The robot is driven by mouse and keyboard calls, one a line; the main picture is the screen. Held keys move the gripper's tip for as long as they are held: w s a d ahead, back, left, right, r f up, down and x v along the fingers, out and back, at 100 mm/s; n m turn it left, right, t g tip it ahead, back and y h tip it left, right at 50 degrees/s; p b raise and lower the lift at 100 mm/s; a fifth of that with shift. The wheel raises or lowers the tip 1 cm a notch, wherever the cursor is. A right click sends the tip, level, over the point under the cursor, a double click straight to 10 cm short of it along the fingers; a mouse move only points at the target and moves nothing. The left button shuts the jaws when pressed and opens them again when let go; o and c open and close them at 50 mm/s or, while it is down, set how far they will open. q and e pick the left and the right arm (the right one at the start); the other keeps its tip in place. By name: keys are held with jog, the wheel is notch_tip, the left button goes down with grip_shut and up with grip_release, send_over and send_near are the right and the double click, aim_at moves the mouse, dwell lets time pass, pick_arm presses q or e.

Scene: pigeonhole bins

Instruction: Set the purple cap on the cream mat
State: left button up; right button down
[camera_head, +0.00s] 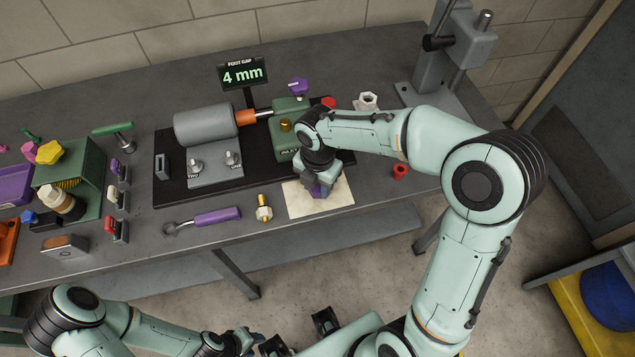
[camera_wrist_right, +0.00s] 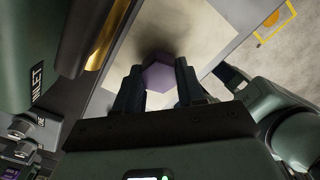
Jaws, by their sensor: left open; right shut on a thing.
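The purple cap (camera_head: 318,192) is between the fingers of my right gripper (camera_head: 320,188), over the cream mat (camera_head: 338,201). In the right wrist view the cap (camera_wrist_right: 158,77) shows as a faceted purple piece held between the two dark fingertips of that gripper (camera_wrist_right: 158,85). The mat (camera_wrist_right: 205,30) lies behind it with a dark shadow close to the cap. I cannot tell whether the cap touches the mat. My left gripper (camera_head: 243,343) is open and empty at the bottom of the head view, away from the table's objects.
A green valve block (camera_head: 284,145) and grey cylinder (camera_head: 205,122) stand on a black base left of the mat. A brass fitting (camera_head: 264,208) and purple-handled tool (camera_head: 215,217) lie to its left. A red piece (camera_head: 400,171) stands to its right. A purple knob (camera_head: 298,86) stands behind.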

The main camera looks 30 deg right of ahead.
aim_at(317, 187)
pick_arm(q)
jog(key=shift+s+f, duration=0.15)
jog(key=shift+f, duration=0.1)
pick_arm(e)
jog(key=shift+f, duration=0.4)
jog(key=c, duration=1)
grip_release()
jog(key=o, duration=0.6)
jog(key=shift+c, duration=0.2)
jog(key=shift+r+p, duration=1.5)
jog(key=shift+r, duration=1.05)
jog(key=shift+r+p, duration=0.9)
jog(key=shift+r, duration=0.65)
pick_arm(q)
jog(key=w+r, duration=0.5)
jog(key=r, duration=0.1)
jog(key=shift+r+t, duration=0.3)
pick_arm(e)
jog(key=shift+f, duration=0.1)
pick_arm(q)
jog(key=shift+s, duration=0.2)
pick_arm(e)
jog(key=shift+s, duration=0.1)
